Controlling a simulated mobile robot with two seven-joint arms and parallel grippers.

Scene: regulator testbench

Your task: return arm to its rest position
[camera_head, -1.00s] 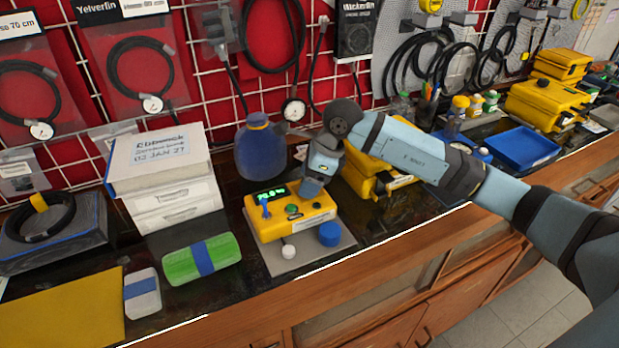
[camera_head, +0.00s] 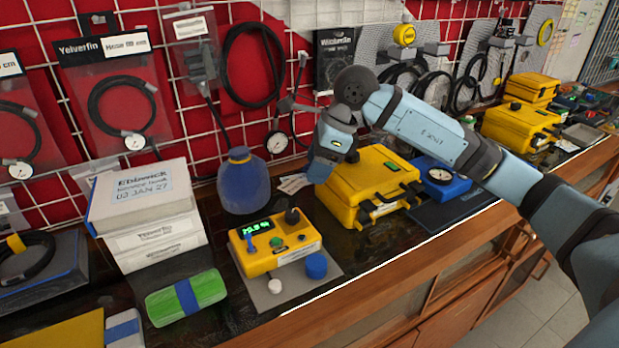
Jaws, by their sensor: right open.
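My right arm comes in from the right, and its gripper (camera_head: 320,168) hangs above the bench with its jaws open and nothing visible between them. The fingertips are small and partly hidden by the hand. The yellow regulator box (camera_head: 276,246) sits on a grey mat (camera_head: 319,286), below and left of the gripper and apart from it. It has a lit green display (camera_head: 257,227), a green button, a blue toggle and a black knob (camera_head: 292,216) on top. My left gripper is not in view.
A yellow case (camera_head: 366,185) stands just behind and below the gripper. A blue bottle (camera_head: 243,184), white boxes (camera_head: 153,229) and a green pack (camera_head: 186,298) are to the left. A blue gauge unit (camera_head: 440,178) is at right. A wire grid with hanging hoses rises behind.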

